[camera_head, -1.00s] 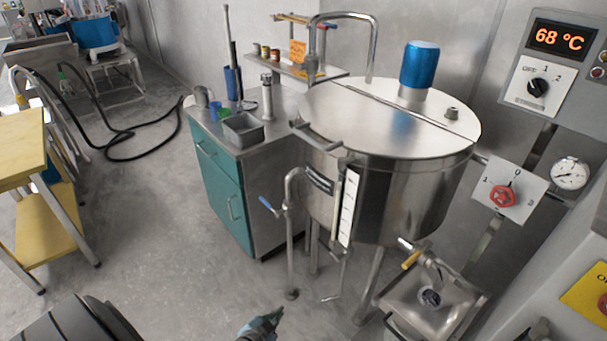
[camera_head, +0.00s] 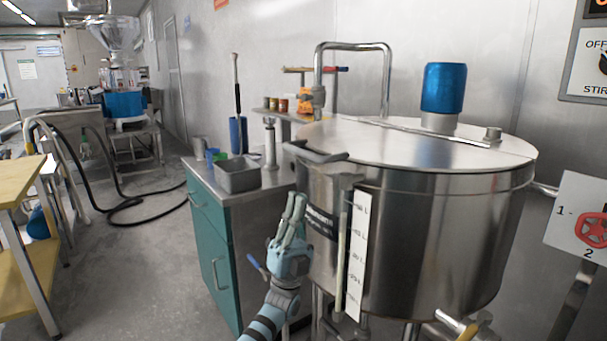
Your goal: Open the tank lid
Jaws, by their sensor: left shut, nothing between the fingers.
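The steel tank (camera_head: 440,240) stands at the right, with a flat round lid (camera_head: 400,149) on top. The lid lies closed; a seam bar crosses it. A dark handle (camera_head: 318,155) sits at the lid's left front edge. A blue motor (camera_head: 443,88) stands on the top. My left gripper (camera_head: 298,203) is shut and empty, fingers pointing up, in front of the tank's left side. It is below the handle and apart from it in the picture. My right gripper is out of view.
A teal cabinet (camera_head: 216,245) with a grey bin (camera_head: 238,176) on it stands left of the tank. A bent pipe (camera_head: 387,78) rises behind the lid. A red valve wheel (camera_head: 592,230) is at the right. A yellow table (camera_head: 15,185) stands far left, with open floor between.

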